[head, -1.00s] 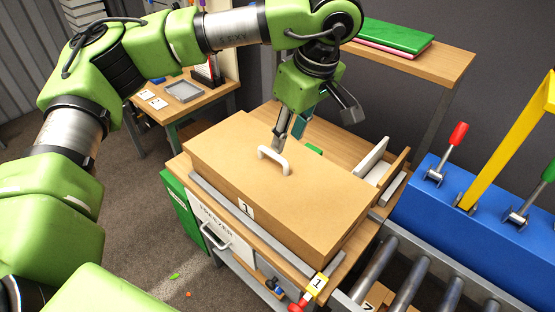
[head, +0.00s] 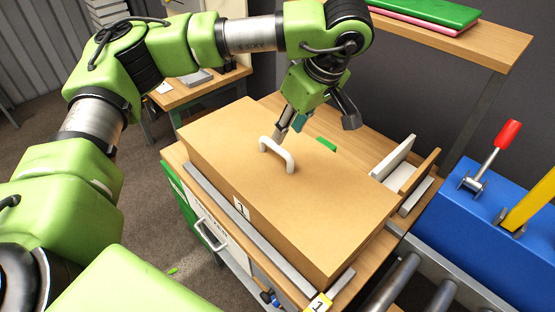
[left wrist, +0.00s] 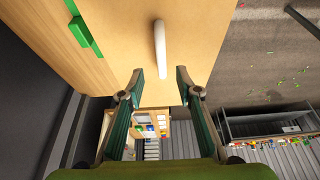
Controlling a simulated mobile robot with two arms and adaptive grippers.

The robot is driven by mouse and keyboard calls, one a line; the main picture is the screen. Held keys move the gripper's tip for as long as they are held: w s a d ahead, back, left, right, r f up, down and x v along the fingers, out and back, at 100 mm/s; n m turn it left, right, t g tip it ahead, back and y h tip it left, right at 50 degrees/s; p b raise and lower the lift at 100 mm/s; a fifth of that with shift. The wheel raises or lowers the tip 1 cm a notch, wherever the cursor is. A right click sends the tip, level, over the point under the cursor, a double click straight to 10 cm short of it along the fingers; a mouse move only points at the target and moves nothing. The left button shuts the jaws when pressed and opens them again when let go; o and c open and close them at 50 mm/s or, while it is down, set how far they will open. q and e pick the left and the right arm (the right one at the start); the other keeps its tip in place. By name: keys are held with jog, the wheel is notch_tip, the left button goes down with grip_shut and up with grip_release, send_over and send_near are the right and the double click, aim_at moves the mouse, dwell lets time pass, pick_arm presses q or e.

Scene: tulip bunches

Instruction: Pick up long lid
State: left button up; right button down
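The long lid (head: 320,200) is a tan, box-like piece with a white handle (head: 291,163) on top and a "1" label on its front side. It lies on the wooden workbench (head: 348,142). My left gripper (head: 281,136) is just above and behind the handle, pointing down at it. In the left wrist view its two fingers (left wrist: 160,74) are open and apart. The white handle (left wrist: 160,48) shows ahead, in line with the gap between them, and nothing is held. Whether a finger touches the handle I cannot tell. My right gripper is not in view.
White and wooden upright pieces (head: 393,157) stand right of the lid. A metal rail (head: 236,228) runs along its front.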

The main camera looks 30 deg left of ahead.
aim_at(276, 146)
pick_arm(q)
jog(key=x, duration=0.4)
jog(key=shift+s+a+r+p, duration=0.1)
jog(key=shift+a+p, duration=0.05)
jog(key=shift+p, duration=0.2)
jog(key=shift+f, duration=0.25)
jog(key=p+x, duration=0.1)
jog(key=x, duration=0.1)
jog(key=p+x, duration=0.1)
jog(key=x, duration=0.2)
jog(key=shift+a+r+p, duration=0.15)
jog(key=shift+a+p, duration=0.05)
jog(key=shift+p, duration=0.15)
jog(key=shift+f, duration=0.2)
jog(key=shift+w, duration=0.2)
grip_shut()
